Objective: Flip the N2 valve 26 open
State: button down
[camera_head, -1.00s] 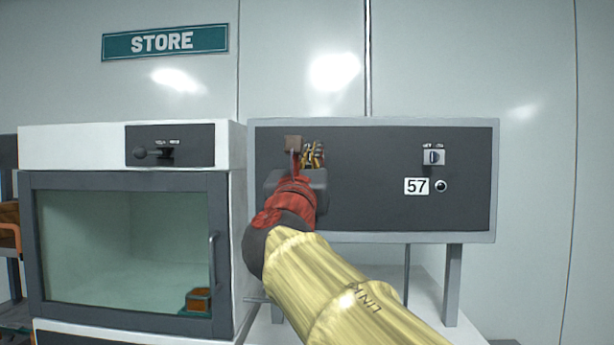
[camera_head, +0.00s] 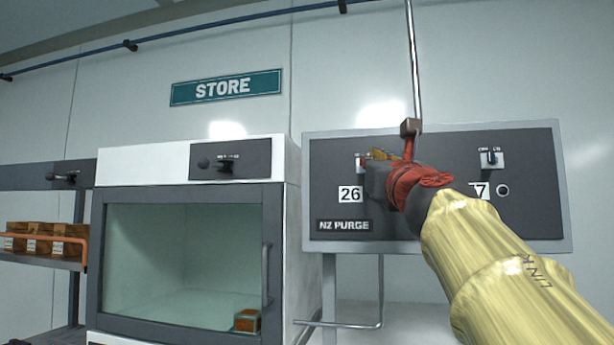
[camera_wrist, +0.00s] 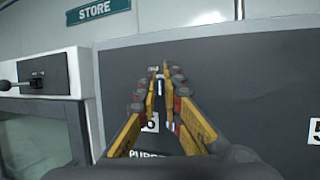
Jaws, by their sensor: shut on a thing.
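The N2 valve 26 is a small switch on a white plate (camera_head: 361,162) on the left of the dark panel, above the white "26" label (camera_head: 350,194) and the "NZ PURGE" label (camera_head: 344,225). My gripper (camera_head: 374,157) is at this plate and hides its right part. In the wrist view, the yellow fingers of my gripper (camera_wrist: 158,75) converge in front of the switch and are shut on its small lever. The lever is mostly hidden between the fingertips, so its position cannot be told. The "26" label is partly covered by the fingers there.
A second switch (camera_head: 491,159) sits on the panel's right, above a label partly hidden by my arm. A white oven (camera_head: 195,165) with a glass door and handle stands close on the left. A shelf (camera_head: 45,262) with boxes is at the far left.

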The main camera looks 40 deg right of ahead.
jog(key=shift+s+d+f+t+y+b, duration=0.1)
jog(key=shift+d+f+t+y+b, duration=0.1)
jog(key=shift+t+y+b, duration=0.15)
jog(key=n+y+b, duration=0.1)
jog(key=t+y+b, duration=0.1)
jog(key=shift+d+n+y+b, duration=0.2)
jog(key=shift+n+y+b, duration=0.05)
jog(key=shift+n+b, duration=0.15)
jog(key=shift+s+r+n+t+y+b, duration=0.1)
jog(key=shift+r+n+t+y+b, duration=0.15)
jog(key=shift+n+y+b, duration=0.2)
jog(key=c, duration=2.1)
grip_release()
jog(key=shift+o, duration=0.9)
jog(key=shift+a+m+h+p, duration=0.15)
jog(key=shift+m+h+p, duration=0.15)
jog(key=shift+p, duration=0.2)
jog(key=h+p, duration=0.1)
jog(key=m+g+h+p, duration=0.1)
jog(key=shift+w+a+r+p, duration=0.2)
jog(key=shift+a+p, duration=0.1)
jog(key=shift+p, duration=0.1)
jog(key=m+g+h+p, duration=0.1)
jog(key=g+h+p, duration=0.1)
jog(key=p, duration=0.1)
jog(key=shift+w+a+m+h+p, duration=0.1)
jog(key=shift+a+m+h+p, duration=0.05)
jog(key=shift+m+h+p, duration=0.2)
